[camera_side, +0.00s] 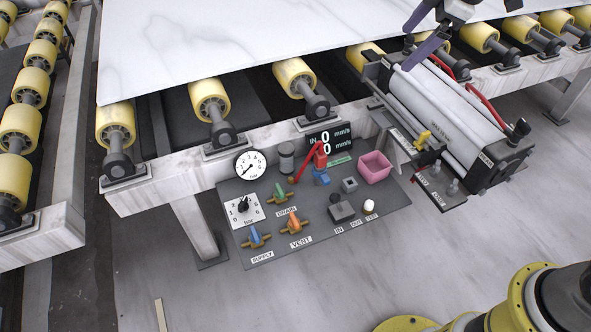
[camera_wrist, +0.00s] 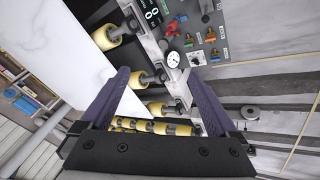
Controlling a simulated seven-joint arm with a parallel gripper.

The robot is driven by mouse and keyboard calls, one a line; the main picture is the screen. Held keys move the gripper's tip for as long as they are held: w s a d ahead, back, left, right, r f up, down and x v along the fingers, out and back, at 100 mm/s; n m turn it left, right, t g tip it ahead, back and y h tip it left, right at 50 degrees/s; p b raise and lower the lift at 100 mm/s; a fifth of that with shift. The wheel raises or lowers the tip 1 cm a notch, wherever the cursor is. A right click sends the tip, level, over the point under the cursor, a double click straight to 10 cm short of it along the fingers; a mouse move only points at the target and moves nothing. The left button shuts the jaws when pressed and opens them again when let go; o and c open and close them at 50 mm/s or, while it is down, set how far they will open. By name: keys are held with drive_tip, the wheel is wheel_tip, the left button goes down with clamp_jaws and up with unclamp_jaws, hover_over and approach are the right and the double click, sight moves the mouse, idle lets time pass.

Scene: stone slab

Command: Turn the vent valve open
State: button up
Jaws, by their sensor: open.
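The vent valve (camera_side: 294,222) has an orange handle on a brass body. It sits at the lower middle of the dark grey panel (camera_side: 330,234), above the VENT label. Its handle looks slanted to the panel; I cannot tell its exact angle to the pipe. In the wrist view the orange valve (camera_wrist: 211,36) shows small at the upper right. My gripper (camera_side: 406,48) has purple fingers and hangs above the roller unit at the upper right, well away from the valve. In the wrist view my gripper (camera_wrist: 155,72) is open, with nothing between its fingers.
Near the vent valve are the blue supply valve (camera_side: 256,238), green drain valve (camera_side: 279,193), dial knob (camera_side: 243,206) and pressure gauge (camera_side: 250,164). A red lever (camera_side: 309,163) and pink bin (camera_side: 374,167) stand further right. The slab (camera_side: 230,40) lies on yellow rollers behind.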

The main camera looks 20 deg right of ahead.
drive_tip(key=w+a+f+n+g, duration=0.1)
drive_tip(key=w+a+f+n, duration=0.2)
drive_tip(key=w+a+f, duration=0.5)
drive_tip(key=n+g+h, duration=0.1)
drive_tip(key=n+g, duration=0.2)
drive_tip(key=g, duration=0.1)
hover_over(294, 219)
wheel_tip(294, 219, down, 31)
wheel_tip(294, 219, down, 13)
drive_tip(key=shift+f, duration=0.2)
drive_tip(key=c, duration=1.4)
